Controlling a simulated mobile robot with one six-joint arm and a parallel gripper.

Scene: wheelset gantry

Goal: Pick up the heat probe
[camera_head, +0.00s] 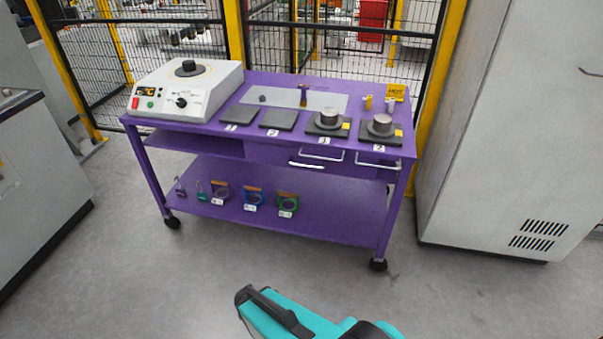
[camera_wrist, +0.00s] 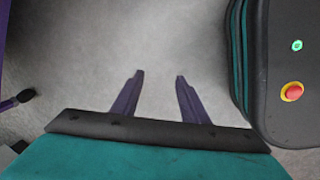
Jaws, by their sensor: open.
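No object is plainly recognisable as the heat probe at this size. A small upright tool with a brown top and dark body (camera_head: 303,95) is on the light grey mat (camera_head: 335,103) on the purple cart (camera_head: 259,88). Small yellow-orange items (camera_head: 368,102) stand near the yellow HOT sign (camera_head: 395,92); I cannot tell whether either is the probe. My gripper (camera_wrist: 159,76) is open and empty in the wrist view, its two fingers apart over bare grey floor, away from the cart top.
A white heater unit (camera_head: 187,88) stands at the cart's left. Dark numbered plates (camera_head: 277,118) line its front; two on the right bear metal cylinders (camera_head: 382,123). Small coloured items (camera_head: 253,198) sit on the lower shelf. A grey cabinet (camera_head: 510,130) stands right; open floor lies in front.

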